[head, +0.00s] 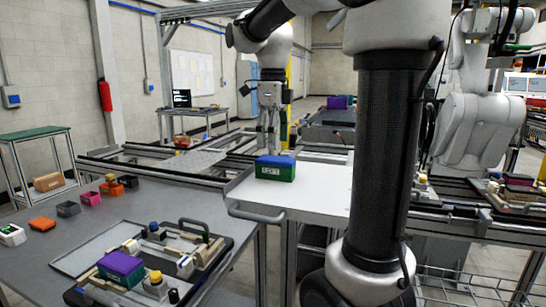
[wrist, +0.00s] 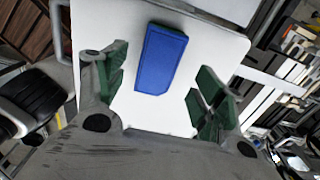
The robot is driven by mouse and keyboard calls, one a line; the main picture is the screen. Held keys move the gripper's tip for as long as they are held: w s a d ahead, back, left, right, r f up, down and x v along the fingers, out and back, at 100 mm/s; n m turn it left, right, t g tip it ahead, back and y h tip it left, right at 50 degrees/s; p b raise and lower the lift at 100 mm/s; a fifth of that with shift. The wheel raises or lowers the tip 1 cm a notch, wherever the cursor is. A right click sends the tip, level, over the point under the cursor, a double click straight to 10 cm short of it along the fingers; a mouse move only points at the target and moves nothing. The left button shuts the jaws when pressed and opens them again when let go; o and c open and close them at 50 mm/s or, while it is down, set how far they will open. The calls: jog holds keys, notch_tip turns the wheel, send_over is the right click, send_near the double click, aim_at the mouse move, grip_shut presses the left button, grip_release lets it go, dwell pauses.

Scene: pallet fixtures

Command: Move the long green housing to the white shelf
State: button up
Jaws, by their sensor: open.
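The long green housing (head: 275,173) has a blue top and a printed label on its front. It sits on the white shelf (head: 318,192), near the shelf's left back part. In the wrist view the housing's blue top (wrist: 161,60) lies on the white surface (wrist: 105,25), ahead of the fingers and apart from them. My gripper (head: 268,145) points down just above and behind the housing. In the wrist view my gripper (wrist: 158,95) is open and empty, with its green-padded fingers set wide either side.
A grey table (head: 150,203) at left holds a tray with a purple-topped block (head: 121,265) and several fixtures. Small orange, grey and pink bins (head: 91,198) stand behind it. The shelf's front and right are clear. A metal handle (head: 255,215) edges the shelf.

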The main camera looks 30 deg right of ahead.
notch_tip(320, 180, up, 5)
jog(key=shift+r, duration=0.1)
dwell(0.6)
